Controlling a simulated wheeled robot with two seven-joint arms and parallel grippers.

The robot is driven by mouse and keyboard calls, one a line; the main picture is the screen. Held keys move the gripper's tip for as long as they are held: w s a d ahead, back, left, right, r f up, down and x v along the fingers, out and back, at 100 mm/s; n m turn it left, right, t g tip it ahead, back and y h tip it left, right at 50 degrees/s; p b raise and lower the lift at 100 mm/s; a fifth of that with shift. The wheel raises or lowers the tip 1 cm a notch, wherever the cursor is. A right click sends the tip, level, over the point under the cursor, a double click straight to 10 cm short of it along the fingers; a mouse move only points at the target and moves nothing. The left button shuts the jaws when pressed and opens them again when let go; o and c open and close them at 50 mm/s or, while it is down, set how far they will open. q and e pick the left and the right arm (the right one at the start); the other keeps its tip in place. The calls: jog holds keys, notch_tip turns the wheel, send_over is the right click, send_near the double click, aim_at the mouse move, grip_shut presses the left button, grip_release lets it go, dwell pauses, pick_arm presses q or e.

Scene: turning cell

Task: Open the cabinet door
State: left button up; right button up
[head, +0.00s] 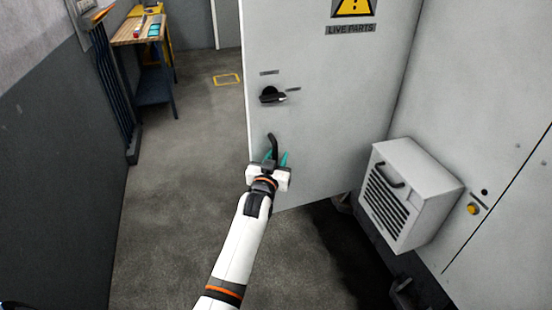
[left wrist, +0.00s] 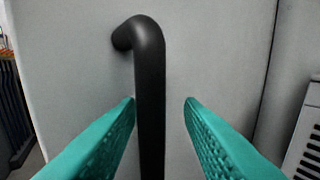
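The cabinet door (head: 330,95) is a light grey panel with a yellow warning sign and a "LIVE PARTS" label. It stands at an angle to the grey cabinet panel on its right, with floor visible past its free left edge. Its black bar handle (head: 273,146) is low near that edge; it also shows in the left wrist view (left wrist: 150,90). My left gripper (head: 276,158) is at the handle, its teal fingers open on either side of the bar. A gap shows at the right finger; contact at the left finger cannot be told. My right gripper is out of view.
A black rotary knob (head: 271,95) is on the door above the handle. A louvred vent box (head: 415,190) juts from the cabinet panel at the right. A wooden workbench (head: 138,28) stands at the back left. Floor (head: 185,170) is clear left of the door.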

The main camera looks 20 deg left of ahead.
pick_arm(q)
jog(key=shift+s+a+f, duration=0.1)
jog(key=shift+s, duration=0.1)
jog(key=s+d+b, duration=0.1)
jog(key=s, duration=1)
jog(key=shift+s+d+b, duration=0.3)
jog(key=shift+b, duration=0.1)
jog(key=s+d+f+m+g+h, duration=0.1)
jog(key=s+d+f+g, duration=0.2)
jog(key=f, duration=0.8)
jog(key=s+f+m+g+h, duration=0.15)
jog(key=s+f, duration=0.25)
jog(key=f, duration=0.8)
jog(key=s+d+f+g, duration=0.2)
jog(key=s+f+g, duration=0.15)
jog(key=f, duration=0.75)
jog(key=s+f+g, duration=0.4)
jog(key=s+f, duration=0.9)
jog(key=s, duration=0.2)
jog(key=s+a+f+g, duration=0.1)
jog(key=s+f, duration=0.2)
jog(key=s, duration=0.4)
jog(key=s+a+f+m+g, duration=0.1)
jog(key=s+a+f+g, duration=0.1)
jog(key=s, duration=0.6)
jog(key=s+a+f+g, duration=0.1)
jog(key=s+f, duration=0.2)
jog(key=s, duration=0.5)
jog(key=shift+a+f+g, duration=0.3)
jog(key=shift+f+g, duration=0.1)
